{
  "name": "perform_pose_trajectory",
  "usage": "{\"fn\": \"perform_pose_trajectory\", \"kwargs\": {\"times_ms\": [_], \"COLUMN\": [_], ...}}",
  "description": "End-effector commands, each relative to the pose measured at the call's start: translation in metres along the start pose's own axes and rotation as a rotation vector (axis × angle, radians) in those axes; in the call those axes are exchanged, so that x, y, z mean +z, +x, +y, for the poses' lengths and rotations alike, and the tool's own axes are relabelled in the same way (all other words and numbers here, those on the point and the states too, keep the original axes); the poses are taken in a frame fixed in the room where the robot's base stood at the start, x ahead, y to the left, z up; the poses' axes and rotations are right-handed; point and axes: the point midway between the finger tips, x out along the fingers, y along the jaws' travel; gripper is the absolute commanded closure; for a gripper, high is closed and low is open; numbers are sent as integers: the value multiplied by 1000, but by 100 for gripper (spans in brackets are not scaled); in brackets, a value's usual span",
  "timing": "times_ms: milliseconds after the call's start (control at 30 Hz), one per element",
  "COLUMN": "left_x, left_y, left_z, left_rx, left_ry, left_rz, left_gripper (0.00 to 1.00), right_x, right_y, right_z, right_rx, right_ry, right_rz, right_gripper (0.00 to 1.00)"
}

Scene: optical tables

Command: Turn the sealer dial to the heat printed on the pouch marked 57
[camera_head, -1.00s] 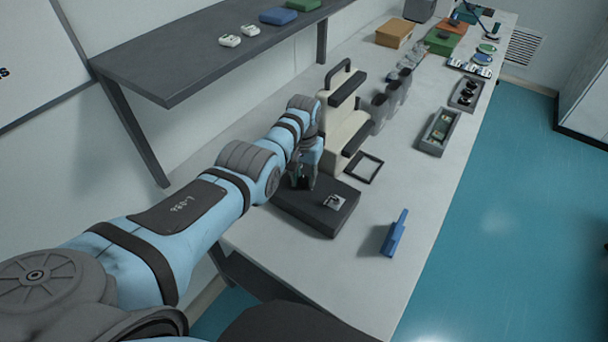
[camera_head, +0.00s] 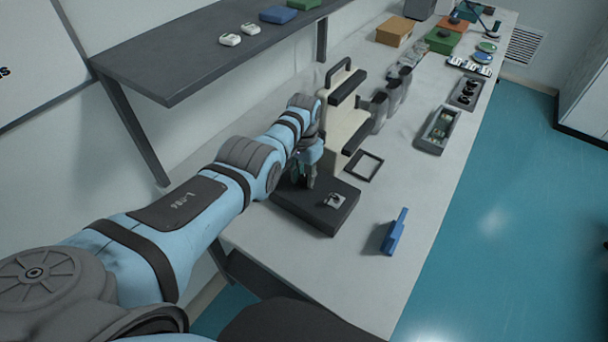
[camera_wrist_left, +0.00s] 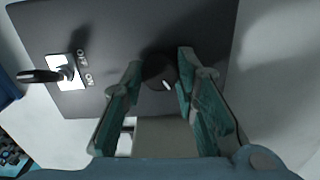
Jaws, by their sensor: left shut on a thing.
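The sealer is a cream machine (camera_head: 346,118) with dark bars, standing behind a dark control box (camera_head: 318,212) on the bench. In the left wrist view the dial (camera_wrist_left: 158,68) is a round dark knob with a short white mark at its lower right. My left gripper (camera_head: 304,178) is over the far left part of the box, fingers pointing down, shut on the dial with one finger on each side. A toggle switch (camera_wrist_left: 66,73) with OFF and ON labels is on the same panel. I cannot make out a pouch marked 57 or a heat scale. My right gripper is out of view.
A dark square frame (camera_head: 378,165) lies beside the sealer. A blue tool (camera_head: 394,232) is on the bench to the right. A shelf (camera_head: 190,62) hangs at upper left.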

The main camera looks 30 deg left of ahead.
Motion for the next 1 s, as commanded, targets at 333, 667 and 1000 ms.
{"fn": "perform_pose_trajectory", "kwargs": {"times_ms": [333,667,1000], "left_x": [0,-2,-2], "left_y": [0,-24,-110], "left_z": [0,0,0], "left_rx": [1,-1,0], "left_ry": [-1,-1,0], "left_rz": [1,5,3], "left_gripper": [52,52,52], "right_x": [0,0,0], "right_y": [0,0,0], "right_z": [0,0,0], "right_rx": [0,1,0], "right_ry": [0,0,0], "right_rz": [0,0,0], "right_gripper": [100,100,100]}}
